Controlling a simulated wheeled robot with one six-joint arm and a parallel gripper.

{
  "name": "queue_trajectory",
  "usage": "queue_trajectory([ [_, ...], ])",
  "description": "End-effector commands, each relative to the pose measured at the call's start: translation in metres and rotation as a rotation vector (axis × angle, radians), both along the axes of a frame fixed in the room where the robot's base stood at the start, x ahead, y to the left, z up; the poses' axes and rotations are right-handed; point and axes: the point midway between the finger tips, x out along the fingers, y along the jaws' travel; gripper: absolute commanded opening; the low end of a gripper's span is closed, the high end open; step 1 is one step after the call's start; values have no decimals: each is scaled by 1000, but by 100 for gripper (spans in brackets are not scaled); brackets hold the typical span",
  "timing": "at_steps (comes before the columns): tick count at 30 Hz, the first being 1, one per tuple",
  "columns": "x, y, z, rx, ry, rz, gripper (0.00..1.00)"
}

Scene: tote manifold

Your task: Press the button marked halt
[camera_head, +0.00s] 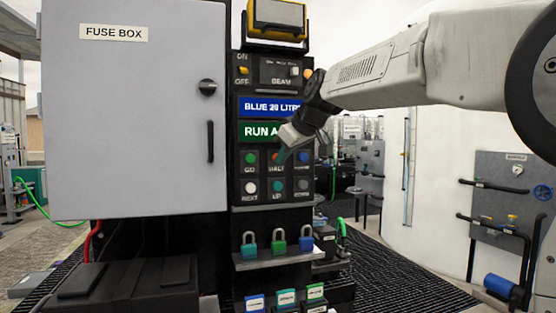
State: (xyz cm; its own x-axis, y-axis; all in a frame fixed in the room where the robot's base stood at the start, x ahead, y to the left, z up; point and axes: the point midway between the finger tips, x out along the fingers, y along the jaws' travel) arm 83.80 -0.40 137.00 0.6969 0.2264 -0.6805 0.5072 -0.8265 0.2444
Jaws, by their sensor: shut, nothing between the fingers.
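The button panel (262,177) on the black column has two rows of labelled buttons. The red button over the word HALT (274,157) is in the middle of the top row, partly covered by my gripper's fingertips. My gripper (283,155) reaches in from the upper right, tilted down and left. It is shut with nothing in it, and its tips appear right at the halt button. I cannot tell whether they touch it. The green GO button (250,157) is to the left and a blue button (304,158) to the right.
The lower row has the white NEXT button (250,187), the teal UP button (277,186) and a dark one. A green RUN display (258,132) sits above, partly behind my gripper. The grey fuse box (130,120) stands close left. Padlocks (278,240) stand on a shelf below.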

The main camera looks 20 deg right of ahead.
Motion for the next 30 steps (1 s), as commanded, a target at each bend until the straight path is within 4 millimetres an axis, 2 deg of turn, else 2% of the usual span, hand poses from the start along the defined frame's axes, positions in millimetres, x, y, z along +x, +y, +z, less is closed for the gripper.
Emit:
queue_trajectory([
  [30, 10, 0, -1, 0, 1, 0, 0],
])
